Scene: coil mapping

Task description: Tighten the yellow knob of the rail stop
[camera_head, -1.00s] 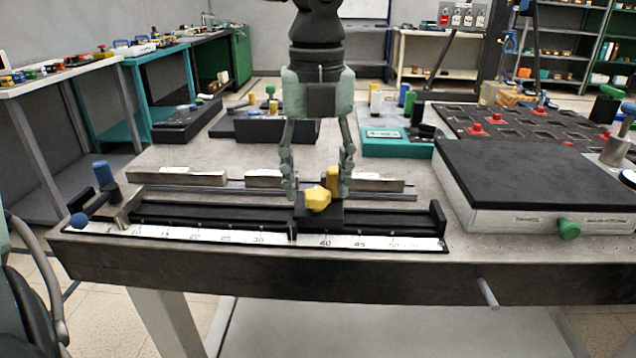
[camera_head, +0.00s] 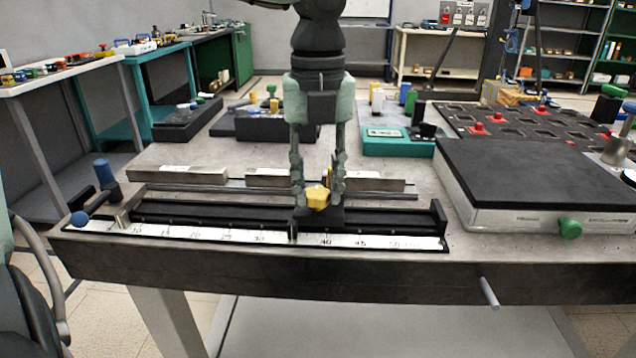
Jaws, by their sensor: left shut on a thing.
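The yellow knob (camera_head: 317,197) sits on top of the black rail stop (camera_head: 326,216), which stands on the black rail (camera_head: 215,216) behind the white scale, near the 40 mark. My left gripper (camera_head: 318,196) points straight down over the stop. Its two fingers stand on either side of the knob and are shut on it. The fingers hide the knob's left and right edges. How tight the knob is cannot be seen. Another arm part, seemingly mine, shows at the lower left, but no right gripper is in view.
Metal blocks (camera_head: 190,173) lie behind the rail. A large black-topped plate (camera_head: 540,185) with a green knob stands to the right. A teal box (camera_head: 385,145) is further back. The table's front strip is clear.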

